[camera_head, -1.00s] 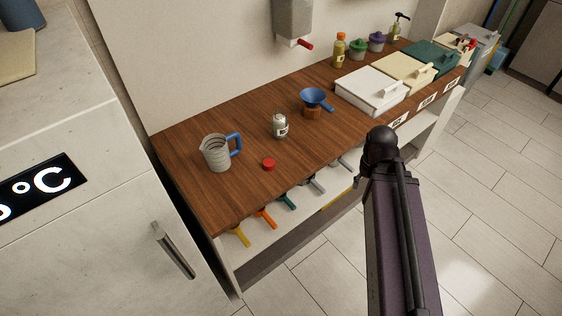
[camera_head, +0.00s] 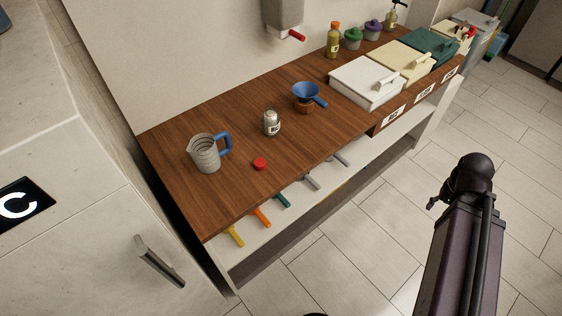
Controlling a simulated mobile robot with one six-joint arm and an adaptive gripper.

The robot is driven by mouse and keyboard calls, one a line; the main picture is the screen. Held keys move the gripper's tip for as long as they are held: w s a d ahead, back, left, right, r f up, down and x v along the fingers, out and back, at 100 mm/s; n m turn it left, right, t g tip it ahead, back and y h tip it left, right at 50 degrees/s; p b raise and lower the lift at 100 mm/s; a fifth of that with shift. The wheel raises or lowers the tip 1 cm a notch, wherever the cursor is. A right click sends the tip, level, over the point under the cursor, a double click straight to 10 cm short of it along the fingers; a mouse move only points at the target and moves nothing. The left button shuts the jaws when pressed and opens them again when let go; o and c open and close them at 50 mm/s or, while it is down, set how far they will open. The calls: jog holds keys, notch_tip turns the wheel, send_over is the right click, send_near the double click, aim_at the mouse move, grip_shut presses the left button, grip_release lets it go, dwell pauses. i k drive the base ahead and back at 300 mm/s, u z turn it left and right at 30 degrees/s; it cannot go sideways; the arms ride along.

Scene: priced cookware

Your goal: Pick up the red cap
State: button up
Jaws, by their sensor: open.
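The red cap (camera_head: 260,163) is a small flat disc lying on the wooden counter (camera_head: 215,195), near its front edge. It stands apart from the grey measuring jug (camera_head: 207,154) with a blue handle to its left and the small jar (camera_head: 271,123) behind it. Nothing covers the cap. My gripper is not in view. Only a dark purple arm link of mine shows at the right, over the floor and clear of the counter.
A blue funnel (camera_head: 307,93) sits on a small brown holder behind the jar. Lidded boxes, including a white one (camera_head: 366,83), fill the counter's right part. Coloured handles (camera_head: 261,217) stick out below the front edge. A pale cabinet (camera_head: 75,220) stands left. The floor in front is open.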

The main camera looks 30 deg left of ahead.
aim_at(260, 163)
jog(key=z, duration=0.35)
jog(key=k, duration=1.7)
jog(key=u, duration=0.4)
jog(key=i, duration=0.95)
jog(key=z, duration=0.05)
